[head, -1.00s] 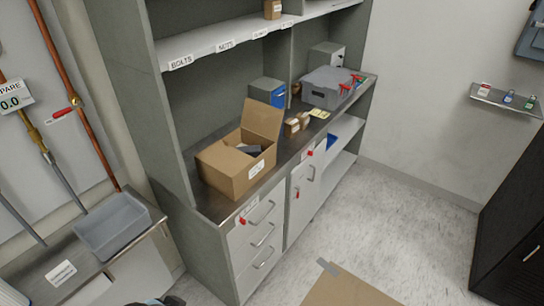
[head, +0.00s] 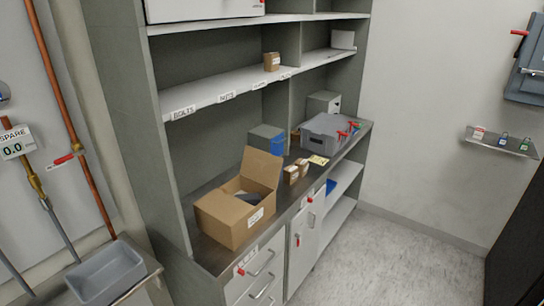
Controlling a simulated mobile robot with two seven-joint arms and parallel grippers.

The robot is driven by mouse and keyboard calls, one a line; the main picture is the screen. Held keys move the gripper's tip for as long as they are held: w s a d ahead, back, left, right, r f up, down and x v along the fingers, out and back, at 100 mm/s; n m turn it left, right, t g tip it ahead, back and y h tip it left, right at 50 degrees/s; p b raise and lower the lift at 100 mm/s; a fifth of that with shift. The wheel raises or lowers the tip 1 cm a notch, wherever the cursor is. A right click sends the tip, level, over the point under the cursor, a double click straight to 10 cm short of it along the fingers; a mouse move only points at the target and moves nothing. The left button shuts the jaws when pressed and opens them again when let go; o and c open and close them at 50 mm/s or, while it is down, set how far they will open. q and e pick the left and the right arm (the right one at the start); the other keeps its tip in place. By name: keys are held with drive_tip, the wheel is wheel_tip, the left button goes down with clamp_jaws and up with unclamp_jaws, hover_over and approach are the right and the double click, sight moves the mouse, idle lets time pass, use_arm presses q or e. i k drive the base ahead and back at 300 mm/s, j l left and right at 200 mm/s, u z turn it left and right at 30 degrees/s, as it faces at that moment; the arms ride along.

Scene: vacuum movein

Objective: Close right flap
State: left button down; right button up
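An open cardboard box (head: 230,221) with a white label stands on the dark counter of the grey shelf unit. One cardboard flap (head: 262,168) stands raised at its back right side. Something dark lies inside the box, only partly visible. The state of the other flaps is hard to tell at this size. Neither of my grippers is in the head view.
Small cartons (head: 296,172) sit on the counter right of the box. A blue-fronted grey bin (head: 267,139) and a grey case (head: 325,131) with red parts stand farther back. A grey tray (head: 106,273) is at lower left. The floor (head: 390,255) at right is clear.

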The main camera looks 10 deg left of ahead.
sight(261, 167)
drive_tip(key=u, duration=0.45)
drive_tip(key=i+l+u, duration=0.1)
drive_tip(key=u, duration=0.35)
drive_tip(key=l+u, duration=0.2)
drive_tip(key=u, duration=0.25)
drive_tip(key=i+l+u, duration=0.1)
drive_tip(key=l+u, duration=0.65)
drive_tip(key=l, duration=0.25)
drive_tip(key=l+u, duration=0.2)
drive_tip(key=l, duration=0.35)
drive_tip(key=k+l+u, duration=0.2)
drive_tip(key=l, duration=0.35)
drive_tip(key=k+l, duration=0.1)
drive_tip(key=l, duration=0.85)
drive_tip(key=k+l+u, duration=0.1)
drive_tip(key=l, duration=0.35)
drive_tip(key=k+l, duration=0.15)
drive_tip(key=l, duration=0.75)
drive_tip(key=k+l+u, duration=0.1)
drive_tip(key=l, duration=0.35)
drive_tip(key=k, duration=0.05)
